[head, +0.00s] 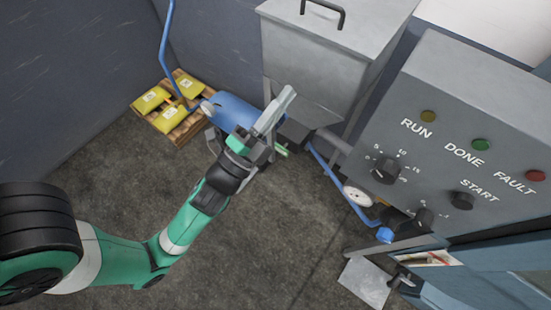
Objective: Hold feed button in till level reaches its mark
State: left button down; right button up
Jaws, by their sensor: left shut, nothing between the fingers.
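My left gripper (284,98) is shut and empty, in front of the grey hopper (312,60) and above a blue cylindrical body (235,110). Its fingers point up and right and hide part of what lies behind. A small green piece (281,151) shows just below the gripper; I cannot tell what it is. The grey control panel (450,95) at right has a black START button (462,200), apart from my gripper. No button marked as feed and no level mark can be made out. My right gripper is not in view.
The panel carries a dial knob (384,170) and amber, green and red lamps. A round white gauge (357,195) sits on blue pipework below it. A wooden pallet (172,125) with yellow packets is by the back wall. The middle floor is clear.

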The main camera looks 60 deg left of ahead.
pick_arm(q)
jog(key=s+f+g+b, duration=0.2)
jog(key=f+b, duration=0.4)
jog(key=f, duration=0.7)
jog(key=s+a+f+g+b, duration=0.1)
jog(key=s+f+b, duration=0.3)
jog(key=f, duration=0.9)
jog(key=s+a+f+g+b, duration=0.1)
jog(key=s+f+g+b, duration=0.1)
jog(key=f+b, duration=0.7)
notch_tip(320, 180, down, 4)
jog(key=shift+s+a+g+b, duration=0.2)
jog(key=shift+s+g+b, duration=0.15)
jog(key=shift+s, duration=0.5)
jog(key=shift+m, duration=0.3)
jog(key=p, duration=0.5)
send_near(281, 151)
jog(key=b+x, duration=0.1)
jog(key=x, duration=0.6)
jog(key=shift+s, duration=0.1)
